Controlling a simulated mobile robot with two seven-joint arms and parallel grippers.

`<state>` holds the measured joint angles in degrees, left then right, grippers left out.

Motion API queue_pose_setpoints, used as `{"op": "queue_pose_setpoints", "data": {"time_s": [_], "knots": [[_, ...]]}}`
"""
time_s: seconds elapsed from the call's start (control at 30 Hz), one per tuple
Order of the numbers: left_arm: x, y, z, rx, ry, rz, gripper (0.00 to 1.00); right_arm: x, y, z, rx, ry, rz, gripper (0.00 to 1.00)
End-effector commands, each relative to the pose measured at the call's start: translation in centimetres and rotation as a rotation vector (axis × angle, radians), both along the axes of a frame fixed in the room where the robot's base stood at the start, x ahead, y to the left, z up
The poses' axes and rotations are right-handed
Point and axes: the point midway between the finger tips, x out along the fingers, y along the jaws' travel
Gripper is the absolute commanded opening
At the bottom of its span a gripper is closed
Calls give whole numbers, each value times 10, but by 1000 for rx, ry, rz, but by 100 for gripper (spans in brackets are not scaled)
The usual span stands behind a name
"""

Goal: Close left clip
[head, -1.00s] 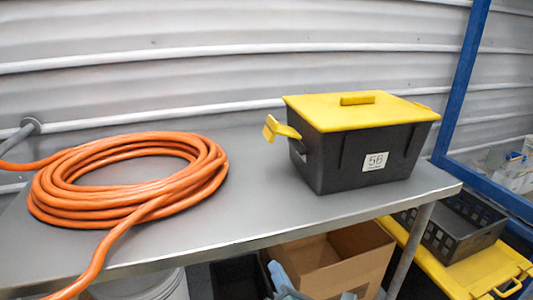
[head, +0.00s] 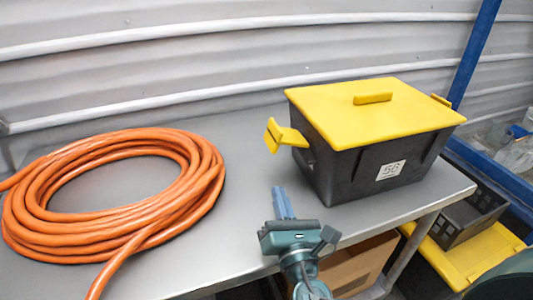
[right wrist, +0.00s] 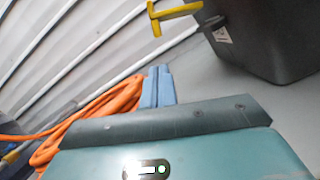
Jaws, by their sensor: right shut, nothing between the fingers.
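A dark grey hopper box (head: 365,168) with a yellow lid (head: 375,115) stands on the right part of the metal table. Its left yellow clip (head: 284,135) sticks out sideways from the box's left end, swung open. The clip also shows at the top of the right wrist view (right wrist: 175,14). The yellow lid lies on the box and has a handle on top. My right gripper (head: 283,203) is shut and empty, its blue fingers pointing away from me, in front of and below the clip, apart from it. My left gripper is not in view.
A coil of orange hose (head: 110,190) covers the left part of the table (head: 235,150). The tabletop between hose and box is clear.

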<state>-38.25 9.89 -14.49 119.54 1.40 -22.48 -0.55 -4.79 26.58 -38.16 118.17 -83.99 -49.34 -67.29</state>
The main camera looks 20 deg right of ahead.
Motion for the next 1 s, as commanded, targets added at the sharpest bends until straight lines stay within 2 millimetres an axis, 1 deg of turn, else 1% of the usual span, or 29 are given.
{"op": "queue_pose_setpoints", "data": {"time_s": [0.27,0.37,0.47,0.7,0.8,0.9,1.0], "knots": [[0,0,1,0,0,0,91,1,0,1,2,0,0,0],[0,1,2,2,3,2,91,8,-1,3,1,-1,0,0],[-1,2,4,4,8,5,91,22,-2,8,1,-2,0,0],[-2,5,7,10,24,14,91,66,-6,18,0,-1,1,0],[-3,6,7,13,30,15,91,80,-7,21,1,0,0,0],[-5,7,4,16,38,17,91,90,-8,22,0,0,0,0],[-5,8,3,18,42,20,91,95,-8,23,1,2,1,0]]}}
